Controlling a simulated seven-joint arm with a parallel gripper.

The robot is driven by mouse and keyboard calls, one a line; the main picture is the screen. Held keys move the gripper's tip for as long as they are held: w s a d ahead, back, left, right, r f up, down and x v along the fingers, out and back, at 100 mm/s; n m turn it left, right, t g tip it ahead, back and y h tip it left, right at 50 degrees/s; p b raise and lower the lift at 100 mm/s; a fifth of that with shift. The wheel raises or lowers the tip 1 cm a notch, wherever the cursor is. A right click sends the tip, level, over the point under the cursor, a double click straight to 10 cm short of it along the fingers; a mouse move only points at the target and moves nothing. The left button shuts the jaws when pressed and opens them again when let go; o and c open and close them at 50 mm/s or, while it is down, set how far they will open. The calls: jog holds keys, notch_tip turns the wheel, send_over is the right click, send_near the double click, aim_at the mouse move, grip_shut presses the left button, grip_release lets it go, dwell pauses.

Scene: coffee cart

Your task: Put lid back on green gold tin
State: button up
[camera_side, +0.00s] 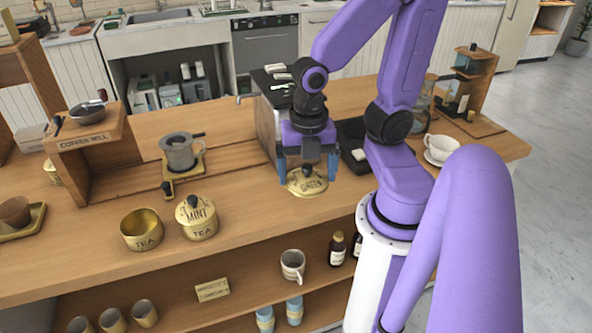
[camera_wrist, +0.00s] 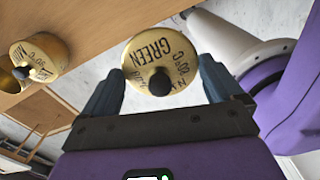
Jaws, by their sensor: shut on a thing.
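The gold lid marked GREEN (camera_side: 307,184), with a black knob, is at my gripper (camera_side: 307,172). In the wrist view the lid (camera_wrist: 152,52) sits between my two blue fingers (camera_wrist: 163,68), one at each side of its rim. My gripper is shut on it. From these views I cannot tell how high it is above the counter. An open gold tin marked TEA (camera_side: 142,232) stands upright on the counter to the left, with no lid on it. Part of it shows at the left edge of the wrist view (camera_wrist: 7,80).
A gold tin with a MINT lid (camera_side: 198,219) stands between the open tin and my gripper. A metal pot on a wooden stand (camera_side: 180,152) is behind it. The dark coffee machine (camera_side: 275,115) is just behind my gripper. The counter's front edge is close.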

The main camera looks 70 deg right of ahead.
jog(key=shift+s+r, duration=0.1)
jog(key=shift+s, duration=0.1)
jog(key=shift+r, duration=0.1)
jog(key=w+a, duration=0.6)
jog(key=w, duration=0.5)
jog(key=w+a+f+n, duration=0.1)
jog(key=w+a, duration=0.6)
jog(key=w, duration=0.3)
jog(key=w+a, duration=0.6)
jog(key=w, duration=0.5)
jog(key=shift+f, duration=3.25)
jog(key=shift+f, duration=0.15)
jog(key=o, duration=0.7)
jog(key=shift+r, duration=3.5)
